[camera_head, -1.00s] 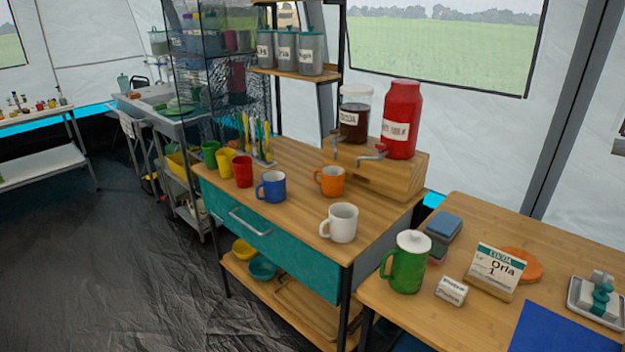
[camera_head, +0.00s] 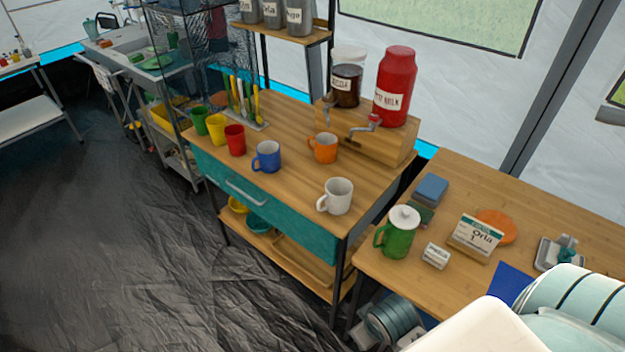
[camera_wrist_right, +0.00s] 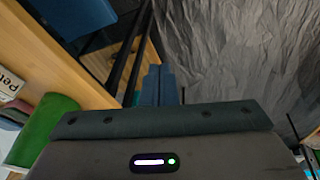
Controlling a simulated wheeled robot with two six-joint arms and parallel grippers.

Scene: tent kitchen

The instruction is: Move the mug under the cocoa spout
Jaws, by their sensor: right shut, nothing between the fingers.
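A white mug (camera_head: 336,196) stands upright near the front right of the wooden counter (camera_head: 290,185). A blue mug (camera_head: 267,157) and an orange mug (camera_head: 323,148) stand farther back. The cocoa jar (camera_head: 346,85) stands on a wooden stand beside the red hot milk jar (camera_head: 394,88). The cocoa spout (camera_head: 327,114) juts forward above the counter, behind the orange mug; I cannot tell if that mug is directly below it. My right gripper (camera_wrist_right: 165,118) is shut and empty in the right wrist view, away from the mugs. My left gripper is out of view.
Red (camera_head: 235,140), yellow (camera_head: 216,130) and green (camera_head: 200,121) cups line the counter's left end. A green lidded pitcher (camera_head: 397,234), a cocoa order card (camera_head: 475,235) and an orange disc stand on the right table (camera_head: 465,185). The counter between white and orange mugs is clear.

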